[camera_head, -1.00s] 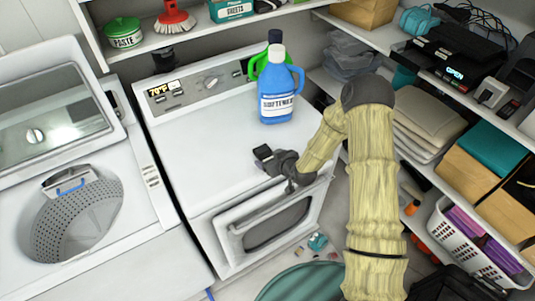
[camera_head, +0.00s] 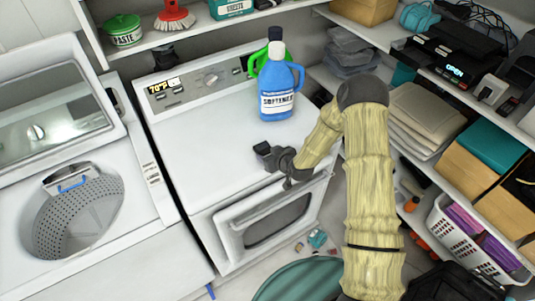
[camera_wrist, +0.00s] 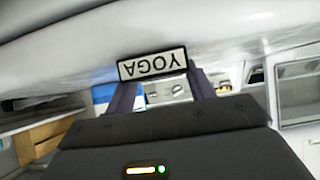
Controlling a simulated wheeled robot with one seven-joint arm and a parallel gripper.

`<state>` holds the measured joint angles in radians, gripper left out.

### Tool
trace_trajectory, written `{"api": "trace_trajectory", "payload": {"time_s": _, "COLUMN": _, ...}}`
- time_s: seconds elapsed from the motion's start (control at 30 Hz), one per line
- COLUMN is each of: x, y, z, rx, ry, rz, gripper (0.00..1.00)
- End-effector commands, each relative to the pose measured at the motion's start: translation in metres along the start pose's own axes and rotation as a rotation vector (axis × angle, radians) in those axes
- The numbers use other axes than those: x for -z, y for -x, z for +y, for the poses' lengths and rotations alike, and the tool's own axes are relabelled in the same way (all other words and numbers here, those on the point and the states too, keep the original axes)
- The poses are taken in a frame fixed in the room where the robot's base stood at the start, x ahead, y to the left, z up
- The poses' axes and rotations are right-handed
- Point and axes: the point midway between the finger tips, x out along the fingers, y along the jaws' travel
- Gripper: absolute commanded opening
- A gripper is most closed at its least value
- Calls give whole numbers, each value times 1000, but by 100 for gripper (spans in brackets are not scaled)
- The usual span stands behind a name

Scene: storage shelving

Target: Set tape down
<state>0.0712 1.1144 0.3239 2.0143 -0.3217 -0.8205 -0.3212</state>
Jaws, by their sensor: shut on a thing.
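The tape is a dark, box-like piece with a white label reading YOGA (camera_wrist: 152,64), upside down in the wrist view. My gripper's two fingers (camera_wrist: 160,80) are shut on it. In the head view my gripper (camera_head: 272,156) is low over the front part of the white dryer top (camera_head: 205,135), with the small dark tape (camera_head: 262,148) at its tip. The white surface is close to the tape in the wrist view. I cannot tell whether they touch.
A blue softener bottle (camera_head: 278,92) stands behind my gripper, with a green bottle (camera_head: 256,62) behind it. The dryer top left of my gripper is clear. An open washer (camera_head: 75,205) is at the left, loaded shelves (camera_head: 440,165) at the right.

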Motion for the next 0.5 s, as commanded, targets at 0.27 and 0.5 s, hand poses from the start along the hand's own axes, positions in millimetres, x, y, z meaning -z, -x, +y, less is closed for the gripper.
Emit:
{"api": "trace_trajectory", "payload": {"time_s": 0.27, "x": 2, "y": 1, "z": 0, "rx": 0, "ry": 0, "rz": 1, "gripper": 25}}
{"api": "trace_trajectory", "payload": {"time_s": 0.5, "x": 16, "y": 10, "z": 0, "rx": -1, "ry": 2, "rz": 4, "gripper": 25}}
